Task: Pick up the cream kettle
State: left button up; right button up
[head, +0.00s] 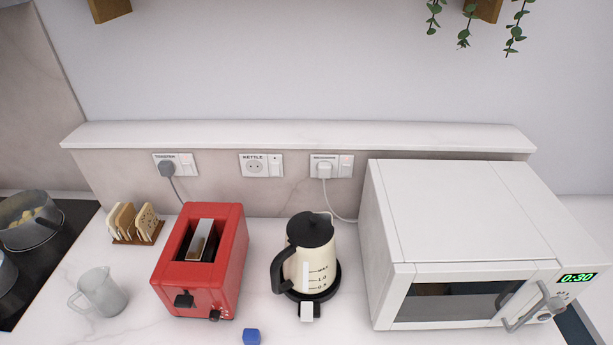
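The cream kettle (322,262) stands upright on its round black base (331,291) on the white counter, right of centre in the head view. It has a black lid (310,229) and a black handle (283,271) on its left side, toward the front. Dark level marks show on its front. Neither of my grippers is in view.
A red toaster (226,262) stands left of the kettle, and a white microwave (450,220) stands close on its right. A blue cube (251,337) lies at the front. A glass jug (100,292), toast rack (134,225) and hob with pots (28,220) are further left.

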aim_at(308, 272)
jog(key=u, duration=1)
jog(key=z, duration=1.05)
jog(key=i+j+z, duration=0.1)
jog(key=z, duration=0.25)
jog(key=i+j+z, duration=0.1)
jog(key=j+z, duration=0.35)
jog(key=z, duration=0.25)
jog(key=i, duration=0.05)
